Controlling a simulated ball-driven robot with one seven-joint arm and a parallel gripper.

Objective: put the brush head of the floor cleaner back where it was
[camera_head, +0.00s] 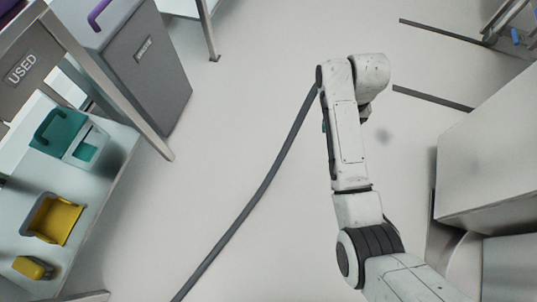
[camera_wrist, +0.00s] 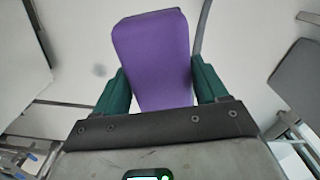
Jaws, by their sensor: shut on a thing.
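My gripper (camera_wrist: 160,82) has dark green fingers in the wrist view. It is shut on a smooth purple block-like part (camera_wrist: 152,45), with one finger on each side. I cannot tell whether this part is the brush head itself or its grip. A long grey tube (camera_head: 255,200) runs in the head view from the lower edge up to my wrist, where its end is hidden. A grey tube (camera_wrist: 203,25) also passes behind the purple part in the wrist view. My arm hides the held part in the head view. The floor cleaner's body is not clearly in view.
A shelf marked USED (camera_head: 24,68) at the left holds a teal container (camera_head: 58,130) and yellow containers (camera_head: 55,220). A grey bin (camera_head: 145,75) with a purple handle stands behind it. A white cabinet (camera_head: 490,150) is at the right. The middle floor is clear apart from the tube.

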